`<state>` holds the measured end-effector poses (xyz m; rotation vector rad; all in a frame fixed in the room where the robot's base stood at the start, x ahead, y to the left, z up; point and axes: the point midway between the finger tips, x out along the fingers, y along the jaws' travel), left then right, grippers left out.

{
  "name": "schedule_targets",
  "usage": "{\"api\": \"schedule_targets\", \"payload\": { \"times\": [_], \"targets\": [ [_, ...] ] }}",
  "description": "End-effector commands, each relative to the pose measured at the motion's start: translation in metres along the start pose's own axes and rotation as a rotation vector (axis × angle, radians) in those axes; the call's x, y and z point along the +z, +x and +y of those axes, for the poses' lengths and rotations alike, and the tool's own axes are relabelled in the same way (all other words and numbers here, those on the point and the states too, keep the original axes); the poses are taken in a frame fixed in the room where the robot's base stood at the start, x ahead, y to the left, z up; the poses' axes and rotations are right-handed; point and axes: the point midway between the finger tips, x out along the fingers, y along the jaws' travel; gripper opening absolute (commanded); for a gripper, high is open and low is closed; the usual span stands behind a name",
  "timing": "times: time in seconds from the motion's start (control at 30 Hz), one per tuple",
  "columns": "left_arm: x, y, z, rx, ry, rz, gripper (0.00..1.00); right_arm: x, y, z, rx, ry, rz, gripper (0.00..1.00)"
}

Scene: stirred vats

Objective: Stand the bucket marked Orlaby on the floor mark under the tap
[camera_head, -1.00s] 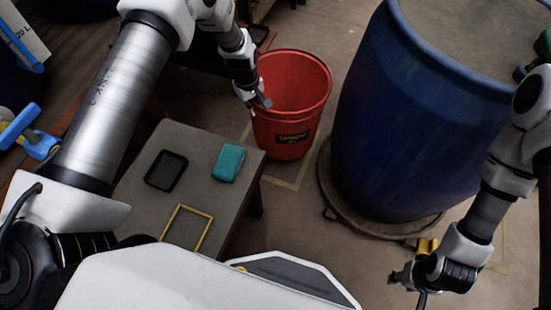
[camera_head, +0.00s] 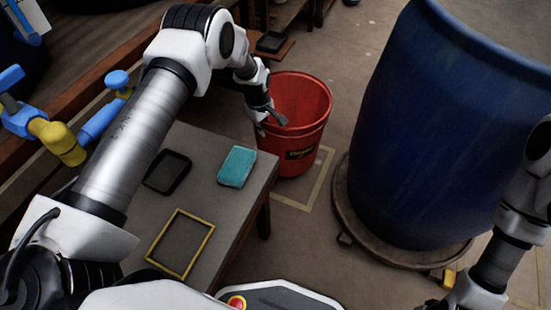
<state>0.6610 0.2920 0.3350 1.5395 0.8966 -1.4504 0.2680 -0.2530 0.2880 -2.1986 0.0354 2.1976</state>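The red bucket (camera_head: 301,128) stands upright on the floor beyond the table's right corner. Its dark label has yellow lettering too small to read surely. My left gripper (camera_head: 273,120) is at the bucket's left rim, with a dark finger over the rim; whether it grips the wall is unclear. A yellow floor outline (camera_head: 318,192) shows in front of and right of the bucket, partly hidden by it. A yellow tap-like fitting (camera_head: 448,278) shows low by the blue vat. My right gripper (camera_head: 436,305) is at the bottom edge, mostly cut off.
The large blue vat (camera_head: 440,130) stands on a round base (camera_head: 385,250) right of the bucket. The grey table (camera_head: 215,200) holds a teal block (camera_head: 237,167), a black tray (camera_head: 167,172) and a yellow frame (camera_head: 180,243). Blue and yellow fittings (camera_head: 60,142) are at left. Another yellow floor line (camera_head: 528,303) shows at lower right.

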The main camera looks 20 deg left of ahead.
Motion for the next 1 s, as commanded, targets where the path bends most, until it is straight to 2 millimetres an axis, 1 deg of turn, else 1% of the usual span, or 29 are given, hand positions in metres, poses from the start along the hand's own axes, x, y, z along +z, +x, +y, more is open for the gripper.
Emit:
{"api": "schedule_targets", "payload": {
  "times": [0.03,0.23,0.3,0.4,0.63,0.77,0.8,0.83,0.87,1.0],
  "targets": [
    [0.000,0.017,-0.002,0.000,0.000,0.000,0.00,0.000,0.011,0.000,0.000,0.000,0.000,0.40],
    [0.000,0.048,-0.004,0.002,0.001,0.001,0.00,0.000,0.024,0.000,0.000,0.000,0.000,0.40],
    [0.000,0.063,-0.006,0.000,0.001,0.000,0.00,0.000,0.032,0.000,0.000,0.000,0.000,0.40],
    [0.000,0.079,-0.007,0.001,0.002,0.001,0.00,0.000,0.040,0.000,0.000,0.000,0.000,0.40],
    [0.000,0.079,-0.007,0.001,0.002,0.001,0.00,0.000,0.037,0.000,0.000,0.000,0.000,0.40],
    [0.000,0.083,-0.007,0.001,0.002,0.000,0.00,0.000,0.040,0.000,0.000,0.000,0.000,0.40],
    [0.001,0.082,-0.008,0.000,0.002,0.000,0.18,0.000,0.039,0.000,0.000,0.000,0.000,0.40],
    [0.001,0.082,-0.008,0.000,0.002,0.000,0.29,0.000,0.039,0.000,0.000,0.000,0.000,0.40],
    [0.001,0.082,-0.008,0.000,0.002,0.000,0.31,0.000,0.039,0.000,0.000,0.000,0.000,0.40],
    [0.001,0.081,-0.008,0.000,0.002,0.000,0.31,0.000,0.039,0.000,0.000,0.000,0.000,0.40]
  ]
}}
